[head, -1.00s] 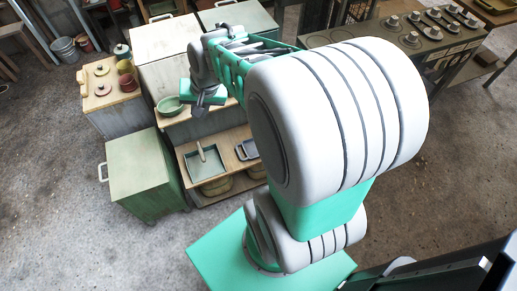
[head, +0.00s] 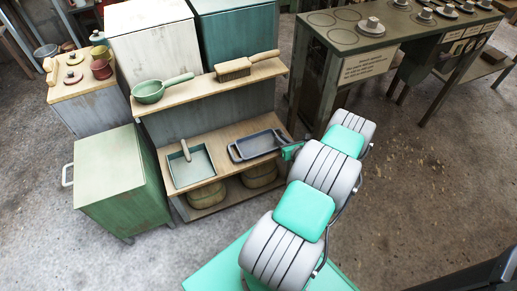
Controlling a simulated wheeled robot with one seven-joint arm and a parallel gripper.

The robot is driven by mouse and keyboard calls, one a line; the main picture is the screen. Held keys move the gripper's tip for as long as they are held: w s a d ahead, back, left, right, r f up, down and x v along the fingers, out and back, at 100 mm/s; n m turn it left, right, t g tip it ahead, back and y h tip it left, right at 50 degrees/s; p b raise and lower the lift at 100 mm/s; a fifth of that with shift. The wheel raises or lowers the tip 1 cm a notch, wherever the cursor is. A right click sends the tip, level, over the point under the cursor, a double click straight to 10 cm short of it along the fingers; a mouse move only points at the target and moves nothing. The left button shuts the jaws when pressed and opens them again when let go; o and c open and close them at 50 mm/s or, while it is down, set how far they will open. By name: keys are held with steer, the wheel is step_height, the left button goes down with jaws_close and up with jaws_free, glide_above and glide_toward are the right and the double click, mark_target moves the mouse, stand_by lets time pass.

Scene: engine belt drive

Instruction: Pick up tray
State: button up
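A dark grey-blue rectangular tray (head: 257,144) with a handle at its end lies on the right part of the wooden middle shelf (head: 222,160). My arm reaches in from the lower right. My gripper (head: 286,143) is at the tray's right end, overlapping its rim in this view. The fingers are small and partly hidden, so I cannot tell whether they are open or closed around the tray's end.
A square grey-green pan (head: 191,167) with a wooden-handled tool lies left of the tray. Above, the top shelf holds a green pan (head: 149,92) and a brush (head: 238,68). A green cabinet (head: 118,180) stands left and a stove-like bench (head: 345,45) right.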

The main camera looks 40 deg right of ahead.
steer(key=b+x, duration=0.1)
steer(key=x, duration=0.3)
steer(key=shift+w, duration=0.1)
steer(key=shift+c, duration=0.4)
jaws_close()
stand_by(0.9)
